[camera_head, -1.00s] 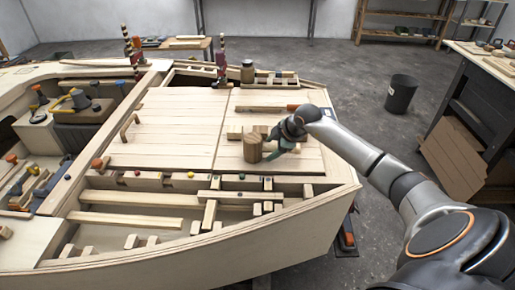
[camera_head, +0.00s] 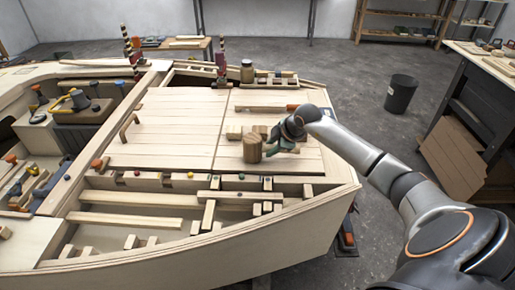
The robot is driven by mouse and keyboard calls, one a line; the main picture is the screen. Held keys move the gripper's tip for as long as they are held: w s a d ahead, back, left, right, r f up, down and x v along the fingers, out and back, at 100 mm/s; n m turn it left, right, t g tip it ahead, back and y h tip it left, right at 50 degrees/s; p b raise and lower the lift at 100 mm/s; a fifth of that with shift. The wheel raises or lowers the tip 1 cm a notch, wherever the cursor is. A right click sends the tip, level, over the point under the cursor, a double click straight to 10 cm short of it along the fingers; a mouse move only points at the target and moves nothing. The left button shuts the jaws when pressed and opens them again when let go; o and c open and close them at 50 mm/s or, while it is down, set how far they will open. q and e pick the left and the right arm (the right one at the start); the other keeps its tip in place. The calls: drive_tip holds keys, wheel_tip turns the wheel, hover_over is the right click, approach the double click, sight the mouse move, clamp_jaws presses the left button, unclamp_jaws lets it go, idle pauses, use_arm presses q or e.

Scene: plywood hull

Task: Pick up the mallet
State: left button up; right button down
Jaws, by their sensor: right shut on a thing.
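The mallet's round wooden head (camera_head: 252,149) stands on the pale plank deck, right of the deck's middle seam. My right gripper (camera_head: 275,143) is at the right side of the head, reaching in from the right, and is shut on the mallet. The dark green finger parts are small and partly merge with the wood, so the exact grip and the handle are hard to make out. The head looks upright and close to the deck; I cannot tell whether it touches. My left gripper is not in view.
Small wooden blocks (camera_head: 235,132) lie just behind the mallet. A long bar (camera_head: 258,108) lies farther back. A tin (camera_head: 247,71) stands at the back. The plank deck on the left (camera_head: 165,130) is mostly clear.

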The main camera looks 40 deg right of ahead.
drive_tip(key=shift+r, duration=0.2)
drive_tip(key=shift+w+r, duration=0.1)
drive_tip(key=shift+r, duration=0.55)
drive_tip(key=v, duration=0.4)
drive_tip(key=shift+w+d+r, duration=0.15)
drive_tip(key=shift+d+r, duration=0.2)
drive_tip(key=shift+d, duration=0.05)
drive_tip(key=s+d+r+b, duration=0.2)
drive_tip(key=s+r, duration=0.5)
drive_tip(key=s, duration=0.4)
drive_tip(key=shift+s+d+r, duration=0.15)
drive_tip(key=shift+d, duration=0.75)
